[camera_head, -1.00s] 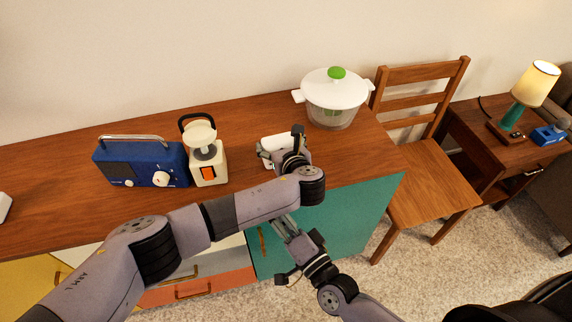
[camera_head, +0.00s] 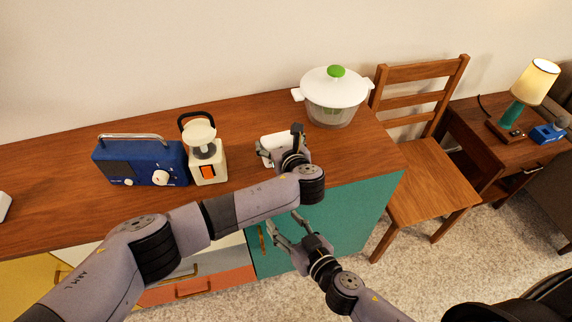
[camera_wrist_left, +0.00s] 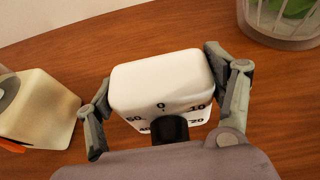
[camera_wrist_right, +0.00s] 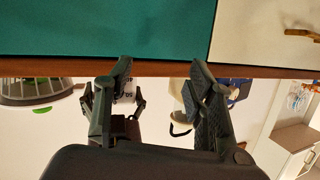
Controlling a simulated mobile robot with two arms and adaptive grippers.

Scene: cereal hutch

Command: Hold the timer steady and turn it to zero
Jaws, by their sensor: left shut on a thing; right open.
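The white timer (camera_head: 276,146) stands on the wooden cabinet top, partly hidden by my left gripper in the head view. In the left wrist view the timer (camera_wrist_left: 158,84) shows a dial with numbers, the 0 near the middle of its front edge and a dark knob below it. My left gripper (camera_wrist_left: 165,98) is shut on the timer, one finger on each side. My right gripper (camera_head: 284,226) is open and empty in front of the teal cabinet door, lower than the top. In the right wrist view the right gripper (camera_wrist_right: 160,80) has its fingers spread, with the timer (camera_wrist_right: 124,92) beyond them.
A blue radio (camera_head: 138,162) and a cream appliance with an orange switch (camera_head: 208,164) stand left of the timer. A salad spinner (camera_head: 333,98) stands behind it to the right. The cabinet's front edge lies between my right gripper and the timer. A wooden chair (camera_head: 428,180) stands at right.

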